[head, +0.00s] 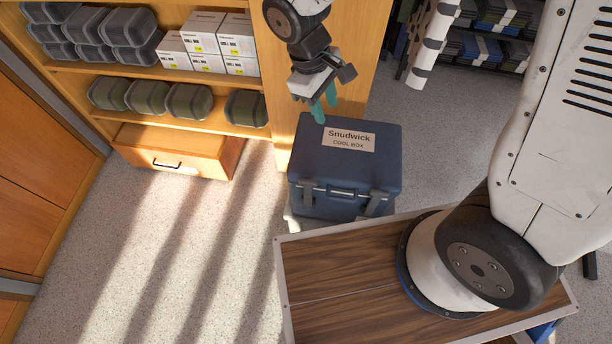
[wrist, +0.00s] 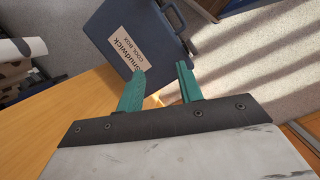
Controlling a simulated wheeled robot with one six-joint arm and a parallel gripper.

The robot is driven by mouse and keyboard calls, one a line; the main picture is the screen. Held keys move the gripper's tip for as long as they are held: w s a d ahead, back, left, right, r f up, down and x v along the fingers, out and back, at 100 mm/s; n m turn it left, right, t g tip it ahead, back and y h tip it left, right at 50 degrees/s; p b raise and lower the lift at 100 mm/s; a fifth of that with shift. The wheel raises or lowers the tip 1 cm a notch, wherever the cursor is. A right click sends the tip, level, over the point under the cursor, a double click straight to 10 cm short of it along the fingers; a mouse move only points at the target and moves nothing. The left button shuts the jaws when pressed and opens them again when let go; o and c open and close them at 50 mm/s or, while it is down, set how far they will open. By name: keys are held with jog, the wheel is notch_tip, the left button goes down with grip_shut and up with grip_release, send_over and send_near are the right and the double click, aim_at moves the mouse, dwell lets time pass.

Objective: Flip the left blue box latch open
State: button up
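My gripper (head: 324,104) has teal fingers. It hangs above the back left edge of the lid, away from the latches, with its fingers apart and nothing between them. The wrist view shows the box (wrist: 112,28) beyond the fingers (wrist: 158,84); I cannot tell its latches apart there.
A wooden shelf (head: 210,78) with grey tubs and white boxes stands behind left, a drawer (head: 180,160) under it. A wooden panel (head: 352,70) rises behind the cool box. A wood-topped surface (head: 345,305) lies close in front of the box. Floor (head: 170,260) at left is clear.

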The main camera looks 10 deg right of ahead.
aim_at(308, 181)
jog(key=s+a+f+n+h, duration=0.15)
jog(key=a+f, duration=0.25)
jog(key=f, duration=0.4)
jog(key=s+a+f+n, duration=0.2)
jog(key=a+f+n, duration=0.1)
jog(key=f, duration=0.5)
jog(key=x, duration=0.8)
jog(key=shift+w+a+f, duration=0.15)
jog(key=shift+a+f, duration=0.05)
jog(key=shift+a, duration=0.05)
grip_shut()
